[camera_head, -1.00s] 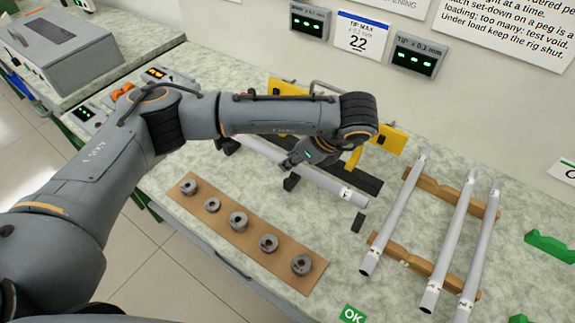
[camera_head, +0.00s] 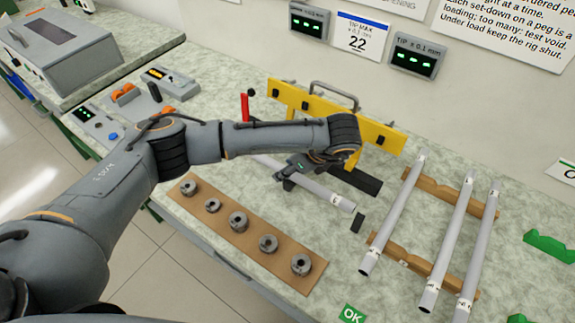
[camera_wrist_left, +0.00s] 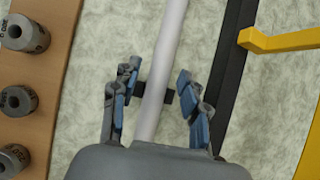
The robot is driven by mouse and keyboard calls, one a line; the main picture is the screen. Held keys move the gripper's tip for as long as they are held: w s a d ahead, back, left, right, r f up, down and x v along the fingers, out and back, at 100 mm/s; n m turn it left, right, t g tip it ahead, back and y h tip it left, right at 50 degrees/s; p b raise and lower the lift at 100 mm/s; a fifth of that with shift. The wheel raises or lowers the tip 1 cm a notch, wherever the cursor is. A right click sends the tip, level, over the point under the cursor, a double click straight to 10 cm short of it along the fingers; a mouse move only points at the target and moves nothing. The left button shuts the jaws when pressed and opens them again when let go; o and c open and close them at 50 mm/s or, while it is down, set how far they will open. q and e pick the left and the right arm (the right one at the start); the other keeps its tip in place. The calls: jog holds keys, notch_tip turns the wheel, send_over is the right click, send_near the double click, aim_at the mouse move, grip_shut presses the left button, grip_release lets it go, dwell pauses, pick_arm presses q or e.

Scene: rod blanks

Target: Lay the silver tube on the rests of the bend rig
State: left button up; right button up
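The silver tube (camera_head: 325,192) lies slanting in front of the bend rig, which has a yellow beam (camera_head: 380,136) and a black bar (camera_head: 358,181). In the left wrist view the tube (camera_wrist_left: 166,50) runs between the fingers of my left gripper (camera_wrist_left: 160,75). These stand apart, with a gap visible at least on the left side. A small black piece (camera_wrist_left: 168,97) shows beside and behind the tube there. In the head view my left gripper (camera_head: 285,173) is over the tube's middle. Whether the tube bears on the rests is unclear. My right gripper is out of view.
A brown board (camera_head: 254,243) with several grey collars lies in front. Several other tubes (camera_head: 450,240) lie on wooden racks (camera_head: 405,257) at the right. A control box (camera_head: 100,122) stands at the left. A green holder (camera_head: 548,247) is at the far right.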

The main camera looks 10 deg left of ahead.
pick_arm(q)
jog(key=shift+d+r, duration=0.1)
jog(key=shift+d+r, duration=0.15)
jog(key=shift+r, duration=0.1)
jog(key=v, duration=1.1)
jog(key=shift+s, duration=0.15)
jog(key=shift+r, duration=0.1)
